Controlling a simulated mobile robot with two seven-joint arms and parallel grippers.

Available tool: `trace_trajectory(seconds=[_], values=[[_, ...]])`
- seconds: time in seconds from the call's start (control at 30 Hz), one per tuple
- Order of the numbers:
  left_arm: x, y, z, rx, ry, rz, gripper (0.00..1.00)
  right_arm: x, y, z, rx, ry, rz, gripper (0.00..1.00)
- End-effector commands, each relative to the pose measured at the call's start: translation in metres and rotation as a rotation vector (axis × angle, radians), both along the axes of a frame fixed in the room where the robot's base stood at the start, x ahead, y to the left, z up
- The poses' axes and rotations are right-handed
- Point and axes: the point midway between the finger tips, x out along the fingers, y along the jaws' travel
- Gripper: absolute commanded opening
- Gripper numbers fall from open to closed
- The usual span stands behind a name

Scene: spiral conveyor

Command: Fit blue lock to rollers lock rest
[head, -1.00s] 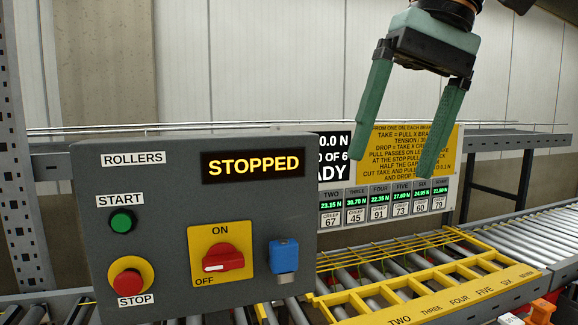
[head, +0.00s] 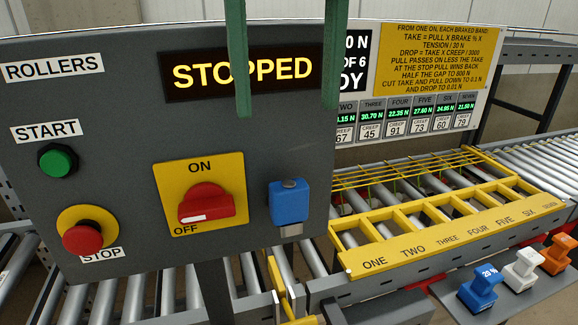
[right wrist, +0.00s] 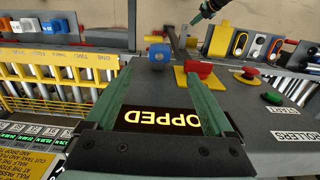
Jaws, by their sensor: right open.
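The blue lock (head: 289,202) is on the grey ROLLERS panel (head: 120,130), right of the red rotary switch (head: 206,203), whose white mark points towards OFF. A small grey bracket (head: 291,230) shows under the lock; I cannot tell if it is the lock rest. My right gripper (head: 287,108) is open and empty, its green fingers hanging above the lock, apart from it. In the right wrist view the lock (right wrist: 158,55) lies beyond and between the fingertips. A small green and dark tip (right wrist: 205,12) there may be my left gripper; its jaws are unclear.
The display (head: 240,72) reads STOPPED. A green START button (head: 58,161) and a red STOP button (head: 82,236) are on the panel's left. Right of it are the yellow numbered frame (head: 440,232) over rollers, and blue, white and orange blocks (head: 480,290) on a dark ledge.

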Motion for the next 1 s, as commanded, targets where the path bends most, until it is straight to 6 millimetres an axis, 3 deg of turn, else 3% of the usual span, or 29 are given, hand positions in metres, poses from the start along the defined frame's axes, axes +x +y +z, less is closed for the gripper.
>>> trace_trajectory(seconds=[0.37, 1.0], values=[[0.0, 0.0, 0.0, -0.001, 0.0, 0.001, 0.0, 0.0, -0.001, -0.02, 0.007, -0.003, 0.003, 0.88], [0.002, -0.001, 0.001, -0.001, -0.005, 0.0, 0.0, 0.001, -0.001, -0.111, 0.003, -0.007, -0.001, 0.88]])
